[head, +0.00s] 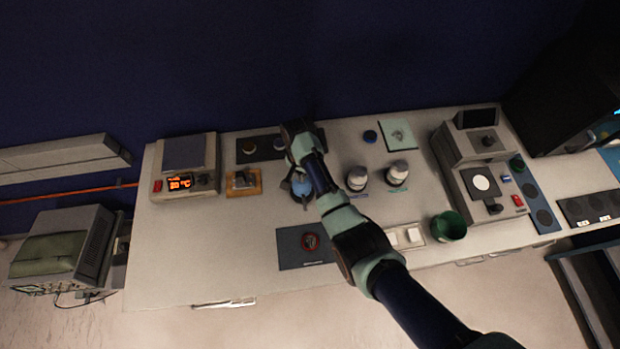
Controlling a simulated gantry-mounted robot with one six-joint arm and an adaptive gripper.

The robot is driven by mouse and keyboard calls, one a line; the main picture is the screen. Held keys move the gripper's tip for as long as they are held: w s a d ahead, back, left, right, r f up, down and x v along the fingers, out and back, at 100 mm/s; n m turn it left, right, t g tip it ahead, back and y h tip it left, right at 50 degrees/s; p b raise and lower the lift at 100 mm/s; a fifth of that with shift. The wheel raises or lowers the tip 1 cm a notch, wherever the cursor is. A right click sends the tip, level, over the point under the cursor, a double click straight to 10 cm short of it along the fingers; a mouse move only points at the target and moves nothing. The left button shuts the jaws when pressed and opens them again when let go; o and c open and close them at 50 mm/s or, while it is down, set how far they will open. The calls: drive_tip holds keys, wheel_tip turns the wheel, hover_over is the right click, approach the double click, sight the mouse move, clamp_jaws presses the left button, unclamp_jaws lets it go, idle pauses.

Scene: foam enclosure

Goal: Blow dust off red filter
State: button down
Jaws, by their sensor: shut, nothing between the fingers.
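A blue, rounded object (301,187) that looks like a blower bulb stands on the bench behind the filter, partly covered by my arm. My gripper (302,150) is over the back middle of the bench, beyond the blue object and well away from the filter. It is shut and empty. Its fingertips are hard to make out.
A heater with a lit display (185,182) stands at left, beside an orange-based item (243,182). A green cup (449,226) and a grey instrument (480,170) are further right. The bench's front left is clear.

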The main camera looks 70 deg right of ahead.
drive_tip(key=shift+f+b, duration=1.3)
drive_tip(key=shift+f, duration=0.6)
wheel_tip(320, 180, up, 4)
drive_tip(key=p, duration=0.4)
drive_tip(key=shift+f, duration=0.1)
